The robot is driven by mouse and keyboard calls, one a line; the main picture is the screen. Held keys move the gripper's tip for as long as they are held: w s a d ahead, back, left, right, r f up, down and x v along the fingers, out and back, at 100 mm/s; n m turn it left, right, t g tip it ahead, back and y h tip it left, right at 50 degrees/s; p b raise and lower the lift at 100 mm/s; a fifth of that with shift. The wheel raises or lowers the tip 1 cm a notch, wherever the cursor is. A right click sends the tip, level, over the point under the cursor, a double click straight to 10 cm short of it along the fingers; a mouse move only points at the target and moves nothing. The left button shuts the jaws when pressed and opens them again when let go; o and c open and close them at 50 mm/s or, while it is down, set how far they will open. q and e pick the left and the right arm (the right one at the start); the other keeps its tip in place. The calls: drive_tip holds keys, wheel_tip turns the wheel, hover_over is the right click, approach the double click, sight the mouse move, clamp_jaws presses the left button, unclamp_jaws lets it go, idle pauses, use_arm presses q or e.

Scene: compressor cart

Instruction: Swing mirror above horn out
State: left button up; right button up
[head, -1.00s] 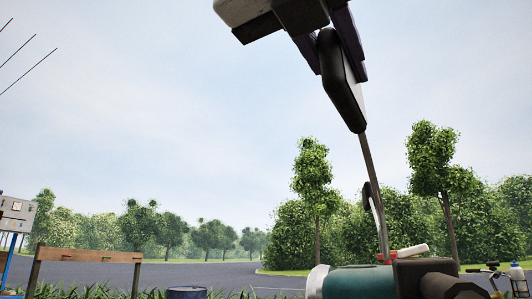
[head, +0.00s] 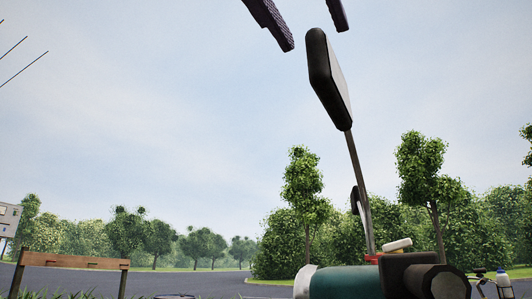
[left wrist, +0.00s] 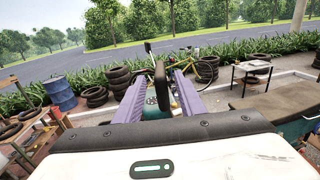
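The mirror (head: 328,78) is a dark-backed, tilted slab on a thin metal stalk (head: 358,185) that rises from the machine at the lower right. It also shows nearly edge-on in the left wrist view (left wrist: 160,88), between the two fingers. My left gripper (head: 315,36) has two purple fingers spread apart at the top of the head view. They are just above the mirror there, with visible gaps. The left gripper (left wrist: 160,78) is open and holds nothing. A smaller dark piece (head: 355,200) sits low on the stalk; I cannot tell whether it is the horn. My right gripper is not in view.
A teal cylinder (head: 345,283) with dark and white ends lies under the stalk. A wooden rail (head: 75,261) stands at the left. The wrist view shows a blue barrel (left wrist: 60,93), tyres (left wrist: 96,96), a bicycle (left wrist: 205,68) and a table (left wrist: 250,72). Open sky surrounds the mirror.

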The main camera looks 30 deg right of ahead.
use_arm(q)
drive_tip(key=shift+v, duration=1.3)
drive_tip(key=shift+d, duration=0.1)
